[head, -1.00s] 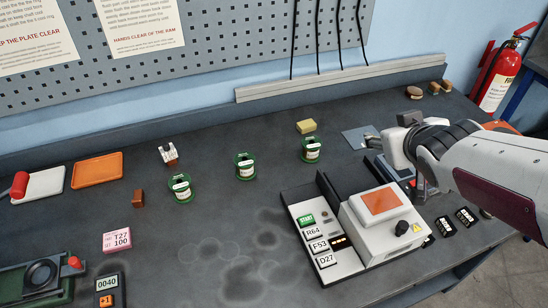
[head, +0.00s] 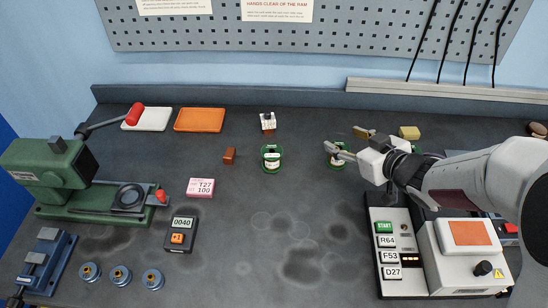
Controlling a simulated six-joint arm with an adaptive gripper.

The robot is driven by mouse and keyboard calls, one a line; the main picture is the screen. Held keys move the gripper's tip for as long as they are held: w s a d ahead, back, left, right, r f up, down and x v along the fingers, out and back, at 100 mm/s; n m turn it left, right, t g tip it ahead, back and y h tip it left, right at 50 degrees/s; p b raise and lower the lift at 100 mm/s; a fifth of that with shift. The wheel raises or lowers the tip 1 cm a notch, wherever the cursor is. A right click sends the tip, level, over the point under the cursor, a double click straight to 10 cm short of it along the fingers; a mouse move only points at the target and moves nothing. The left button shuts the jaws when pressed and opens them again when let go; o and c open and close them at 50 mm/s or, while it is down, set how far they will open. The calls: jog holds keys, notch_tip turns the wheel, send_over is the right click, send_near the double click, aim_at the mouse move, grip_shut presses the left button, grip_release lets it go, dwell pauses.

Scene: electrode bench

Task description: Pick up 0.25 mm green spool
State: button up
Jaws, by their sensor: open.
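Green spools with white labels stand on the dark bench in the head view. The left green spool (head: 271,158) stands upright and clear. The middle green spool (head: 336,161) is partly covered by my gripper. The right green spool (head: 416,150) is mostly hidden behind my arm. The label print is too small to tell which one is 0.25 mm. My gripper (head: 348,139) is open, its fingers pointing left, with one finger across the top of the middle spool in the picture. I cannot tell whether they touch. Nothing shows between the fingers.
A brown block (head: 229,156), a white clip-like piece (head: 268,122) and a yellow block (head: 409,133) lie near the spools. A control box (head: 465,258) with a key panel (head: 391,287) stands front right. A green press (head: 60,172) is at left. The front middle is clear.

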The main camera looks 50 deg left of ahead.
aim_at(278, 160)
jog(key=s+a+f+n+g, duration=0.1)
jog(key=s+a+f, duration=0.1)
jog(key=s, duration=0.1)
jog(key=s+a+f+g, duration=0.2)
jog(key=s+a, duration=0.1)
jog(key=s+a+f+n+g+y, duration=0.1)
jog(key=s+a+f+g, duration=0.1)
jog(key=s, duration=0.2)
jog(key=shift+s+a+f+n, duration=0.1)
jog(key=shift+a+f+n, duration=0.1)
jog(key=shift+n, duration=0.1)
jog(key=shift+x, duration=1.3)
jog(key=shift+s+a+f, duration=0.2)
jog(key=shift+a, duration=0.3)
jog(key=shift+s+a+f, duration=0.15)
jog(key=shift+a+f, duration=0.05)
jog(key=shift+a, duration=0.35)
jog(key=shift+s+a+f, duration=0.2)
jog(key=shift+a+f, duration=0.05)
jog(key=shift+a, duration=0.25)
jog(key=shift+x, duration=0.85)
